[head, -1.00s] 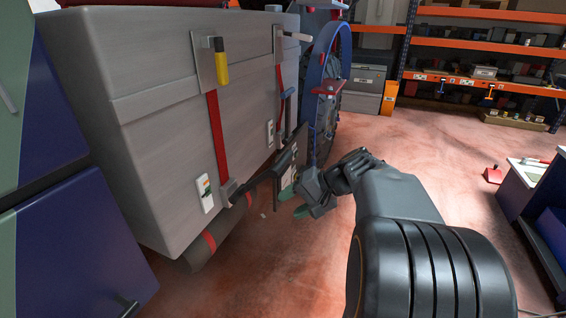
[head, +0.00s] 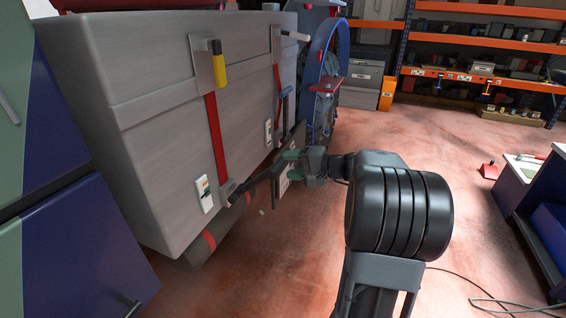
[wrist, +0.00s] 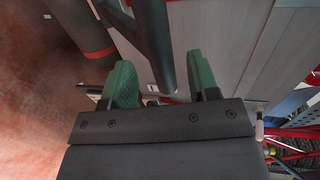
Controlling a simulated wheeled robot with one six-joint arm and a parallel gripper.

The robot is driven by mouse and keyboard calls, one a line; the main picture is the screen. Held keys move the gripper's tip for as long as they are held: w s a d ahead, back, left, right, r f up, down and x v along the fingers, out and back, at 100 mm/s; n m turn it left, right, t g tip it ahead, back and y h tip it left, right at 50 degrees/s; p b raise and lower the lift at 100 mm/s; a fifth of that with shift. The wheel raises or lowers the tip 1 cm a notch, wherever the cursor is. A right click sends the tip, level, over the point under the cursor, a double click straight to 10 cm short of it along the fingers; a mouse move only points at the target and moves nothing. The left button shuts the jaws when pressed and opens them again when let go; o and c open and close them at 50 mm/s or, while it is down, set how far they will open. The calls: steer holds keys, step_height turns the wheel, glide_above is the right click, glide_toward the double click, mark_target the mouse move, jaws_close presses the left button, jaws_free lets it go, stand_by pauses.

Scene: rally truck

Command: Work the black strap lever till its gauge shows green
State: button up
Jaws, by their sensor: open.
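The black strap lever (head: 258,181) reaches out from a bracket at the lower end of the left red strap (head: 214,135) on the grey box. A small white gauge (head: 204,196) sits left of that bracket; its coloured marks are too small to read surely. My gripper (head: 285,163), with green fingertips, is open near the lever's outer end. In the wrist view, a dark bar (wrist: 156,40), seemingly the lever, runs down between the spread fingers of my gripper (wrist: 163,85). Contact with either finger cannot be told.
A yellow-handled lever (head: 220,68) is above on the same strap. A second red strap has a blue lever (head: 287,92), a pale-handled lever (head: 295,35) and another gauge (head: 268,132). A dark panel (head: 297,140) stands behind my gripper. Open floor (head: 400,140) lies to the right.

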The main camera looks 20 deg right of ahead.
steer(key=shift+x, duration=1.45)
steer(key=shift+r, duration=0.1)
jaws_close()
steer(key=shift+r+p, duration=0.1)
steer(key=shift+p, duration=0.2)
